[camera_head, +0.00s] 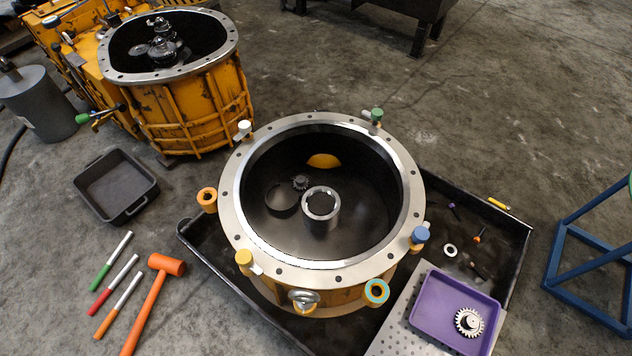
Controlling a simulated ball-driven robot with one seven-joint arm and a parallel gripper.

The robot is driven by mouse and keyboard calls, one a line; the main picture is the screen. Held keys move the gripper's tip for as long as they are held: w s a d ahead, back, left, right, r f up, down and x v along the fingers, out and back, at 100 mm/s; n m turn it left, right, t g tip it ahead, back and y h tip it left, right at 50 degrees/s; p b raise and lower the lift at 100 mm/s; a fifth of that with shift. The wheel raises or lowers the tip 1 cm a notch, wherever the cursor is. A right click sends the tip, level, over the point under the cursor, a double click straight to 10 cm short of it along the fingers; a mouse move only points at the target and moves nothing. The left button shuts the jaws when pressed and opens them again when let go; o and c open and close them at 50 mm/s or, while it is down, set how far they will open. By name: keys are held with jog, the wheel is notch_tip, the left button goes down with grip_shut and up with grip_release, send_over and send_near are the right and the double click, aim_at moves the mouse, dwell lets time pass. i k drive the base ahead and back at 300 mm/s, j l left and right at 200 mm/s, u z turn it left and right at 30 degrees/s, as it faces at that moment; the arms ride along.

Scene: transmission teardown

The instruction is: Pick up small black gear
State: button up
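A small dark toothed gear (301,182) lies inside the round housing (232,200), on its dark floor, left of a short silver cylinder (321,210). It appears to be the small black gear. A dark round hole or disc (281,198) is just below and left of it. The gear's fine detail is too small to tell. My gripper is not in this view.
The housing has a raised silver flange with coloured clamps and rings around it. A purple tray (429,325) with a silver gear (469,321) is at lower right. An orange hammer (166,265), markers and an empty black bin (88,190) are at left.

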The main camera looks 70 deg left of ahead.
aim_at(302, 183)
jog(key=k+u, duration=0.15)
jog(key=u, duration=1.25)
jog(key=l+u, duration=0.35)
jog(key=k+l+u, duration=0.15)
jog(key=l+u, duration=0.2)
jog(key=l, duration=0.2)
jog(key=k+l+u, duration=0.15)
jog(key=l+u, duration=0.2)
jog(key=l, duration=0.3)
jog(key=k+l, duration=0.15)
jog(key=l, duration=0.2)
jog(key=i, duration=0.9)
